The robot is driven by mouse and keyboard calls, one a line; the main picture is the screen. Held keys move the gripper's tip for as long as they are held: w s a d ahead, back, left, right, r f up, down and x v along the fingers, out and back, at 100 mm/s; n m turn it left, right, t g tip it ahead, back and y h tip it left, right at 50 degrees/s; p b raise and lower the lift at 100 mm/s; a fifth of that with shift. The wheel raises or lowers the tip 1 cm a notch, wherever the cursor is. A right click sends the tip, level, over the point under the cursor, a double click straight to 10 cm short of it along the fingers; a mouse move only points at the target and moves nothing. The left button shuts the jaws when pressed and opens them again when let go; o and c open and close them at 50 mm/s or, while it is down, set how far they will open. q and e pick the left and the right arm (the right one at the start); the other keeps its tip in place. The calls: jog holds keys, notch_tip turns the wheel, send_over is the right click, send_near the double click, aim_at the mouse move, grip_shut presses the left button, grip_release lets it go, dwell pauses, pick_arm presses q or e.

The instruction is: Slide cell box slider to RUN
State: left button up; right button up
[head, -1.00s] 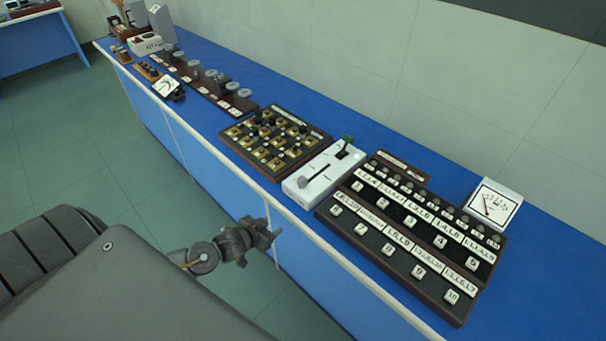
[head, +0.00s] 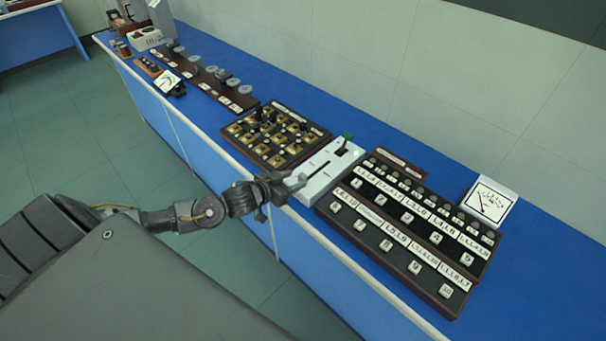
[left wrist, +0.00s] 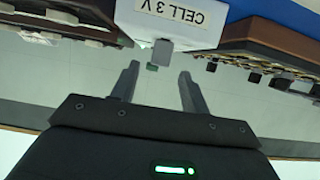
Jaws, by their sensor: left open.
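The cell box (head: 318,182) is a white box on the blue bench, between a brass-studded board and a panel of numbered keys. In the left wrist view it shows at the top with an upside-down label, "CELL 3 V" (left wrist: 172,18). A grey slider handle (left wrist: 162,52) sticks out from it, just ahead of and between my fingertips. My left gripper (head: 288,184) is at the box's near end, above the bench's front edge. In the wrist view its two fingers (left wrist: 158,84) stand apart with nothing between them. The gripper partly hides the near handle in the head view. No RUN mark is legible.
The brass-studded board (head: 246,137) is close on the left of the box. The numbered key panel (head: 392,262) is close on the right. A dial meter (head: 490,201) stands behind the key panel. A pale rail (head: 345,268) runs along the bench front.

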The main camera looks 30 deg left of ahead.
aim_at(300, 177)
pick_arm(q)
jog(key=shift+p+x, duration=0.4)
jog(key=shift+x, duration=2.15)
grip_shut()
